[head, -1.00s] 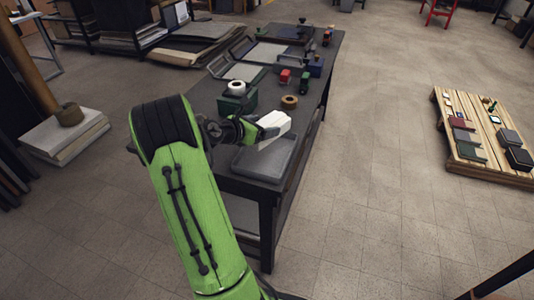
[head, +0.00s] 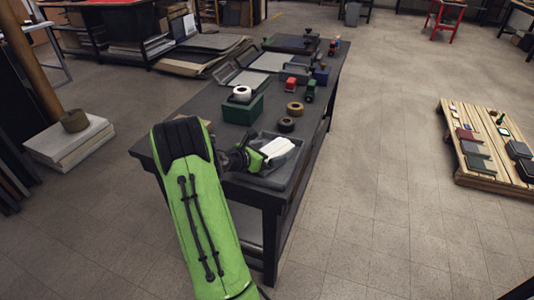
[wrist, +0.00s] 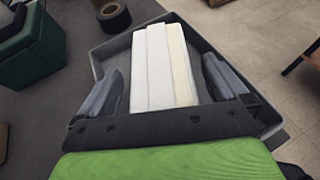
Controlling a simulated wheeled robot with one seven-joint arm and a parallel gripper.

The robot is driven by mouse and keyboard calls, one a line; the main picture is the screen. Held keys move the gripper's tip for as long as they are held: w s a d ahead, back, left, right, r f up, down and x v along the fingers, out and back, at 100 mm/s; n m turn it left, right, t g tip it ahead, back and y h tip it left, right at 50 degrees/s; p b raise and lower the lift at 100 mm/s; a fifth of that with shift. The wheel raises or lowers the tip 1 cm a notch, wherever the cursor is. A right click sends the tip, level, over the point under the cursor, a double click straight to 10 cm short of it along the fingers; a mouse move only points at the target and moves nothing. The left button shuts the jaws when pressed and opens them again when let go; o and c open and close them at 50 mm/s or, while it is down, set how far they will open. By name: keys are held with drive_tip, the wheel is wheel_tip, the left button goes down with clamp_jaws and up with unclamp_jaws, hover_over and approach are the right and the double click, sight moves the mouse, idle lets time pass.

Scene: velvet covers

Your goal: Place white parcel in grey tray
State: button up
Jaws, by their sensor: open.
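The white parcel (wrist: 158,70) lies inside the grey tray (wrist: 103,55), as the wrist view shows. In the head view my gripper (head: 262,157) is low at the tray. The parcel's near end is hidden by the gripper body.
A green box (head: 242,110) with a white roll (head: 242,93) on it stands left of the tray. A brown tape roll (head: 295,108) and a dark roll (head: 286,125) lie behind the tray. A wooden pallet (head: 487,150) with flat items is on the floor at right.

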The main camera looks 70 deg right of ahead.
drive_tip(key=p+v, duration=0.3)
drive_tip(key=v, duration=0.9)
drive_tip(key=shift+w, duration=0.1)
drive_tip(key=w+a+r+m+t+y, duration=0.3)
drive_tip(key=w+a+m+t, duration=0.1)
drive_tip(key=a, duration=0.5)
drive_tip(key=w+a+r+m+t+y, duration=0.25)
drive_tip(key=w+a+m+t, duration=0.2)
drive_tip(key=a, duration=0.55)
drive_tip(key=s+a+r+m+t+y, duration=0.1)
drive_tip(key=s+a+r+y, duration=0.15)
drive_tip(key=a, duration=0.45)
drive_tip(key=s+a+r+m+t+y, duration=0.1)
drive_tip(key=s+a+m+y, duration=0.15)
drive_tip(key=a, duration=0.45)
drive_tip(key=s+a+r+t+y, duration=0.1)
drive_tip(key=s+a, duration=0.2)
drive_tip(key=a, duration=0.5)
wheel_tip(320, 180, up, 13)
drive_tip(key=p, duration=1.2)
drive_tip(key=shift+s+d+p, duration=0.15)
drive_tip(key=shift+d+p, duration=0.1)
drive_tip(key=shift+p, duration=0.1)
drive_tip(key=shift+f, duration=0.1)
